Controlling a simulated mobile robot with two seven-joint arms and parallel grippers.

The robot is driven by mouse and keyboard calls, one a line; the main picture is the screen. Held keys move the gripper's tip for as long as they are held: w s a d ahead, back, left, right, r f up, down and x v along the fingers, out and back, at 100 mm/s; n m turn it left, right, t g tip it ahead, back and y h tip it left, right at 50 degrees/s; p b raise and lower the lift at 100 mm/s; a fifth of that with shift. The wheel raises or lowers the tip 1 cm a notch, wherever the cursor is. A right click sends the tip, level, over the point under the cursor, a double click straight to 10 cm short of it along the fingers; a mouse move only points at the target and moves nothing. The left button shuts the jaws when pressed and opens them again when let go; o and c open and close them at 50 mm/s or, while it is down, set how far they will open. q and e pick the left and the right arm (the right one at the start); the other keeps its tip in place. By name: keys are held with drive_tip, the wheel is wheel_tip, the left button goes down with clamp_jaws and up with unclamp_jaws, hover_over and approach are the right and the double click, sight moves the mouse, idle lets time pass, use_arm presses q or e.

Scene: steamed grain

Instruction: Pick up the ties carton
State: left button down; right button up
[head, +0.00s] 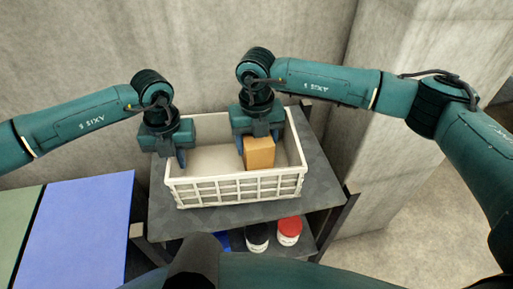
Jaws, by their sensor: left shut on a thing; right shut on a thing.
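A plain orange-tan carton (259,153), which I take to be the ties carton, is in the right half of a white crate (235,190). My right gripper (258,137) points down into the crate and is shut on the carton at its top. I cannot tell whether the carton touches the crate floor. My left gripper (175,158) straddles the crate's left wall, with one finger showing inside. It is shut on that wall; its outer finger is mostly hidden.
The crate stands on a dark grey shelf unit (325,175) against a concrete wall. A red-lidded jar (289,231) and a dark-lidded jar (257,237) are on the lower shelf. A blue panel (85,230) is at the left. A concrete pillar (390,160) rises at the right.

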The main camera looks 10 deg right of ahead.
drive_tip(key=c, duration=0.4)
wheel_tip(320, 180, up, 10)
drive_tip(key=shift+r, duration=0.1)
use_arm(q)
drive_tip(key=c, duration=1.5)
unclamp_jaws()
